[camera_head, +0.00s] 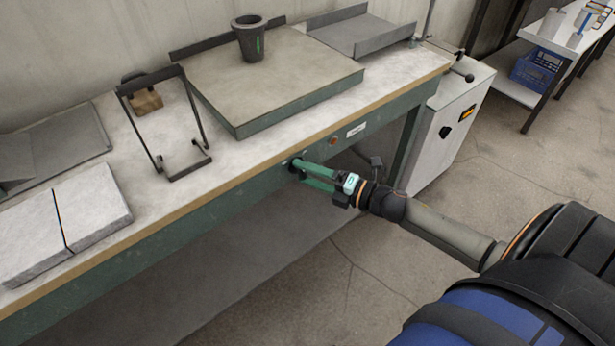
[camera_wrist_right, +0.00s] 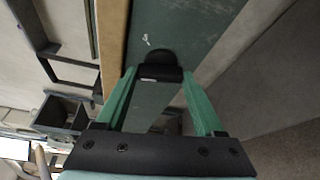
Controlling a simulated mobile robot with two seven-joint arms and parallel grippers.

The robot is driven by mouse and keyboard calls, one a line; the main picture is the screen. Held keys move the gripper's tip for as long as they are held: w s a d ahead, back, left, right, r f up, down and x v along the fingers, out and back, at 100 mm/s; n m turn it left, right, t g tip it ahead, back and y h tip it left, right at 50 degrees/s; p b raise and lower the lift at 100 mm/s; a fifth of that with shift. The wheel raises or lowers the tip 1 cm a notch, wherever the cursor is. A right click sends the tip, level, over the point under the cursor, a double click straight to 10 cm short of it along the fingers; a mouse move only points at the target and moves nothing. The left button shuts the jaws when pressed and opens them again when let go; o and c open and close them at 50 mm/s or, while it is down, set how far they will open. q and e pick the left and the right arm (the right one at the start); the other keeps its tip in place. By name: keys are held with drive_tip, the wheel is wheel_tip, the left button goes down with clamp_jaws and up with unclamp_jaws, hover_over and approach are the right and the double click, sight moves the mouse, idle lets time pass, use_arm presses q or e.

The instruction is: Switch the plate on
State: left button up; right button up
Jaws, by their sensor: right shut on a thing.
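The plate (camera_head: 215,78) is a wide flat slab with green sides on the workbench in the head view. My right gripper (camera_head: 297,170) reaches the bench's green front panel below the plate. Its green fingers are shut on a dark round knob (camera_wrist_right: 159,58) on that panel, seen in the right wrist view between the fingertips (camera_wrist_right: 158,74). In the head view the fingers mostly hide the knob. A small reddish button or lamp (camera_head: 333,141) sits on the panel to the right of the gripper, by a white label (camera_head: 356,130). My left gripper is out of view.
A dark crucible (camera_head: 250,42) stands on the plate. A black wire stand (camera_head: 160,125), a brown block (camera_head: 147,101), grey slabs (camera_head: 95,205) and a tray (camera_head: 362,33) are on the bench. A white cabinet (camera_head: 445,125) stands to the right. Open floor lies in front.

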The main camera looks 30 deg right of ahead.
drive_tip(key=m+t+b, duration=0.1)
drive_tip(key=m, duration=0.1)
drive_tip(key=m+t, duration=0.1)
drive_tip(key=m, duration=0.2)
drive_tip(key=shift+f+y+b, duration=0.2)
drive_tip(key=shift+y+b, duration=0.1)
drive_tip(key=shift+b, duration=0.05)
drive_tip(key=m+t, duration=0.1)
drive_tip(key=m, duration=0.2)
drive_tip(key=m+t, duration=0.1)
drive_tip(key=m, duration=0.2)
drive_tip(key=shift+b, duration=0.35)
drive_tip(key=shift+m+h, duration=0.4)
drive_tip(key=shift+t, duration=0.3)
drive_tip(key=o, duration=1.4)
